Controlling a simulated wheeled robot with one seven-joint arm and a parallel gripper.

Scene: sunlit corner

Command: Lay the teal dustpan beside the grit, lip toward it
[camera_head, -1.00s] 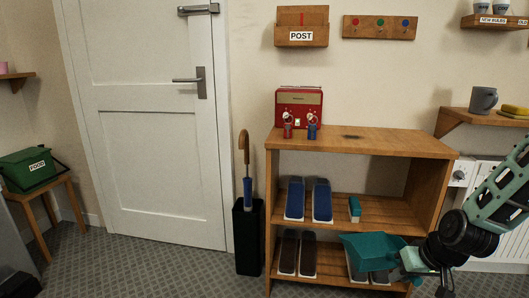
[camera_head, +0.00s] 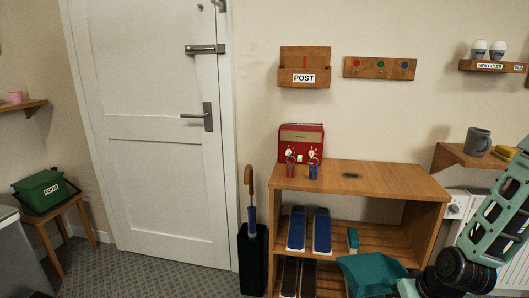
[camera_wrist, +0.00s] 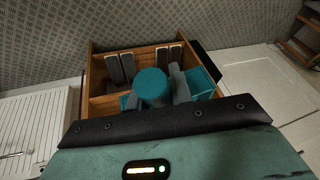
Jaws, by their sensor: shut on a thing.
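The teal dustpan (camera_head: 372,274) is in front of the lower right part of the wooden shelf unit, below its top. My gripper (camera_head: 406,288) is at the dustpan's right side, low in the head view and partly cut off by the picture's edge. In the wrist view my gripper (camera_wrist: 180,86) is shut on the dustpan's handle, whose round teal end (camera_wrist: 152,84) faces the camera. The teal pan (camera_wrist: 203,80) shows partly behind the fingers; its lip is hidden there.
The wooden shelf unit (camera_head: 395,178) has free room around the grit. Blue shoes (camera_head: 297,229) and a teal brush-like item (camera_head: 353,240) are on the shelf below. An umbrella stand (camera_head: 252,262) stands left.

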